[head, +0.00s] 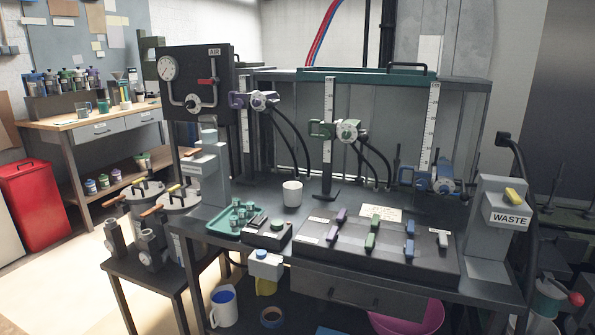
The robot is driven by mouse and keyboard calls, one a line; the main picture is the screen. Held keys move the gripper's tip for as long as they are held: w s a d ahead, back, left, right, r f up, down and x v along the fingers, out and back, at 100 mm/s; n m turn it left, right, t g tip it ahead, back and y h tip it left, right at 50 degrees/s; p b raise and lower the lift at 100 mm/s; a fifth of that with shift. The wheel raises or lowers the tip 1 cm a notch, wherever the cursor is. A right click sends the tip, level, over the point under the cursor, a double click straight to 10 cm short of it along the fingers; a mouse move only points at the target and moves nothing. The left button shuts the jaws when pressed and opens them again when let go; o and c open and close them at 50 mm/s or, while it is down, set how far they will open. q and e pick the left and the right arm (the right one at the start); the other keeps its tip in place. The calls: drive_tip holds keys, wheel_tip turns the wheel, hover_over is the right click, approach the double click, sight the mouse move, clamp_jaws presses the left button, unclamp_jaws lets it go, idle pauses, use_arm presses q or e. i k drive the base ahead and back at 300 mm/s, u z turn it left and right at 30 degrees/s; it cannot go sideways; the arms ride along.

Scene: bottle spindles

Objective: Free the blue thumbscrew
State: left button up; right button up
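A green clamp assembly (347,130) sits on the middle spindle and a purple one (238,100) on the left spindle, both higher up. Dark hoses hang from the purple and green ones. Neither of my grippers shows in the head view.
A black panel (318,252) with purple, green, blue and grey levers lies at the front of the dark bench. A WASTE unit (488,240) stands at right.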

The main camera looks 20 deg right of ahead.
sight(421, 184)
drive_tip(key=u, duration=0.6)
drive_tip(key=i, duration=1.1)
drive_tip(key=z, duration=2.5)
drive_tip(key=k, duration=0.5)
drive_tip(key=z, duration=0.75)
drive_tip(key=i, duration=0.8)
drive_tip(key=u, duration=0.25)
